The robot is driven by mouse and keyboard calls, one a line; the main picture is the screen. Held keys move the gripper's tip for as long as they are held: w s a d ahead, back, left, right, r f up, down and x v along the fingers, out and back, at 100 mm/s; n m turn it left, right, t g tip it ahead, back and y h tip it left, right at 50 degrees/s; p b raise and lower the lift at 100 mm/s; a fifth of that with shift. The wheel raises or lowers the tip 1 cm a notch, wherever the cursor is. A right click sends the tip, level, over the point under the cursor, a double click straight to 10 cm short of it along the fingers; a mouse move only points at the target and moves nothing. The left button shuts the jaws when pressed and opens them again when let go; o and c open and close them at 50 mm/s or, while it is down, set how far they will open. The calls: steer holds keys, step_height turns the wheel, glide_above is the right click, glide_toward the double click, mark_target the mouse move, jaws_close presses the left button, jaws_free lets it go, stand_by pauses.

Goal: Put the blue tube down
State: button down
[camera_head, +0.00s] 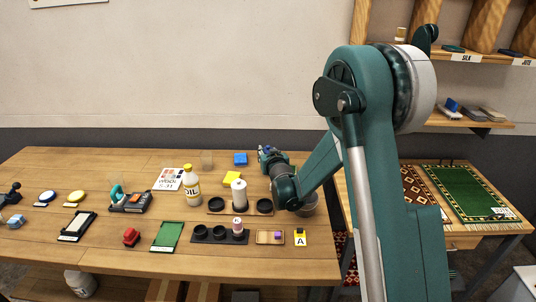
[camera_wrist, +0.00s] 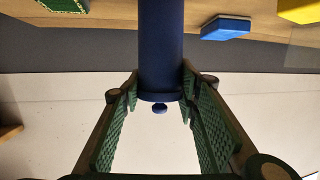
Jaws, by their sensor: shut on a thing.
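The dark blue tube (camera_wrist: 161,45) runs down from the top of the wrist view, ending in a rim and a small knob. My gripper (camera_wrist: 161,85) is shut on it, with a green ribbed finger on each side. In the head view my gripper (camera_head: 266,154) is above the back right of the wooden table (camera_head: 110,170), close to the wall side. The tube is small and mostly hidden by the gripper there. I cannot tell how far its lower end is from the table.
A blue block (camera_head: 240,159), a yellow block (camera_head: 231,178) and a clear glass (camera_head: 207,159) stand left of my gripper. An oil bottle (camera_head: 193,188) stands further left.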

steer(key=shift+f, duration=0.1)
steer(key=c, duration=1.7)
jaws_free()
steer(key=shift+c, duration=0.2)
steer(key=shift+s+d+r, duration=0.15)
steer(key=shift+s+r, duration=0.2)
steer(key=shift+s, duration=0.2)
steer(key=p+v, duration=0.1)
steer(key=v, duration=0.9)
steer(key=shift+s+p, duration=0.3)
steer(key=shift+s, duration=0.15)
steer(key=shift+r, duration=0.1)
